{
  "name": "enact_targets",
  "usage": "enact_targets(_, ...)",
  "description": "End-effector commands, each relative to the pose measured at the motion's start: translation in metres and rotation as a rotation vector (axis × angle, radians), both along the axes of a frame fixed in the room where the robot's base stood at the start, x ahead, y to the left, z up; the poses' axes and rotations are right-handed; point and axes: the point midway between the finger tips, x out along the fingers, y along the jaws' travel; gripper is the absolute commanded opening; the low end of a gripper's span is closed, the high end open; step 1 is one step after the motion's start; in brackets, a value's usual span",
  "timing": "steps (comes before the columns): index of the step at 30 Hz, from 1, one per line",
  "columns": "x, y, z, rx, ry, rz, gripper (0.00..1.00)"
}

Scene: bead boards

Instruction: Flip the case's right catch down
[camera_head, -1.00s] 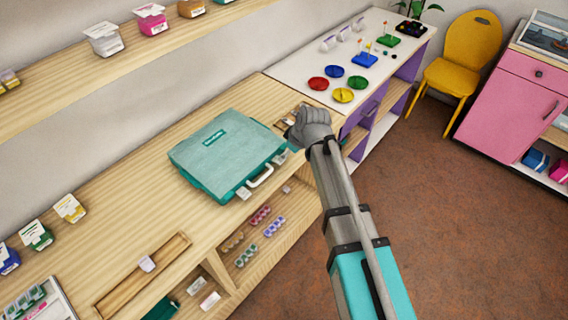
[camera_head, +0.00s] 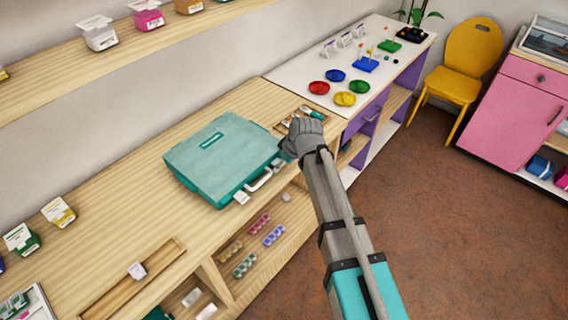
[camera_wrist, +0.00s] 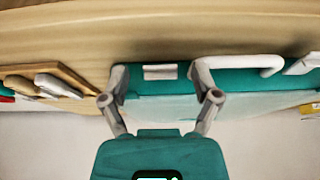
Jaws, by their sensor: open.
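The teal case (camera_head: 215,160) lies shut on the wooden counter, its white handle (camera_head: 260,182) on the front side. Its left catch (camera_head: 241,198) is a pale tab left of the handle. My gripper (camera_head: 287,150) is at the case's right front corner and hides the right catch in the head view. In the wrist view the picture is turned round: the right catch (camera_wrist: 159,72), a pale plate, shows between the open, empty fingers (camera_wrist: 158,78). The handle (camera_wrist: 250,64) is beside the picture-right finger, and the left catch (camera_wrist: 303,64) lies beyond it. I cannot tell whether the fingers touch the case.
A wooden tray with tools (camera_head: 312,113) lies right of the case, close to my gripper. A white table (camera_head: 300,70) with coloured dishes stands beyond. Open cubbies with bead strips (camera_head: 258,222) are under the counter.

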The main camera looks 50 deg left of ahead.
Motion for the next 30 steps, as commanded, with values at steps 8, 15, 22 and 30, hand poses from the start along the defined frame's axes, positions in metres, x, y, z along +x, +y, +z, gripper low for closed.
enact_targets(8,0.0000,0.0000,0.0002,0.000,0.000,0.000,0.65)
enact_targets(15,0.0000,0.0000,0.0002,0.000,0.000,0.000,0.21)
enact_targets(22,0.0000,-0.0003,-0.0004,0.004,0.001,0.000,0.00)
enact_targets(30,0.0003,-0.0049,-0.0095,0.108,0.027,-0.002,0.00)
